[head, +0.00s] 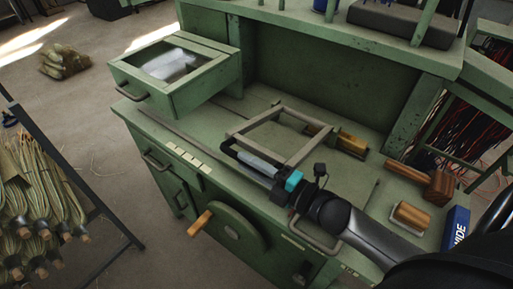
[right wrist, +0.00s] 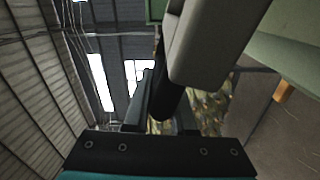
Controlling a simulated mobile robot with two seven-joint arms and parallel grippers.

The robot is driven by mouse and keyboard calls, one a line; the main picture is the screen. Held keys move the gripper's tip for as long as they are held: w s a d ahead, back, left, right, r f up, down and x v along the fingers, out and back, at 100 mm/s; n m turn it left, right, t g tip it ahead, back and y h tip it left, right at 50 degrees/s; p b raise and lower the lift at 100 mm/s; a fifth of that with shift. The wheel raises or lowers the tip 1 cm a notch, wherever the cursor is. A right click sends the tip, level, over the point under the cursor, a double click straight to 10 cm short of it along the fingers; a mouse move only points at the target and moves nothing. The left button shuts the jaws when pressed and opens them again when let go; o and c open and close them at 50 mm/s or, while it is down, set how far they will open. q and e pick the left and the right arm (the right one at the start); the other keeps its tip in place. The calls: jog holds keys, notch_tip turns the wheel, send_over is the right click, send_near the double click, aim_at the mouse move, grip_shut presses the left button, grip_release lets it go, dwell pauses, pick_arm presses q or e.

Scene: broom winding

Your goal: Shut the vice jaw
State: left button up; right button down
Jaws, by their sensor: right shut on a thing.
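The vice jaw appears to be the grey-green open frame of flat bars (head: 305,148), lying over the bench top in the head view. My right gripper (head: 232,148) comes in from the lower right, with a teal band behind its fingers. It is shut at the near left side of the frame, at a bar there; the exact contact is hidden. In the right wrist view, a pale grey bar (right wrist: 205,45) runs between or against the dark fingers (right wrist: 160,105). My left gripper is not in view.
A green drawer (head: 180,75) stands open at the back left. A wooden mallet (head: 425,182), a wooden block (head: 410,215) and a blue box (head: 456,228) lie on the right. An orange-handled wheel (head: 230,232) sticks out in front. Broom bundles (head: 35,190) hang at left.

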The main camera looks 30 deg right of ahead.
notch_tip(320, 180, down, 9)
jog(key=n+b, duration=0.3)
jog(key=b, duration=0.3)
jog(key=shift+s+a, duration=0.2)
jog(key=shift+a, duration=0.1)
jog(key=shift+f, duration=0.25)
jog(key=c, duration=0.8)
grip_release()
jog(key=shift+o, duration=0.2)
jog(key=shift+a, duration=0.1)
jog(key=shift+s, duration=0.1)
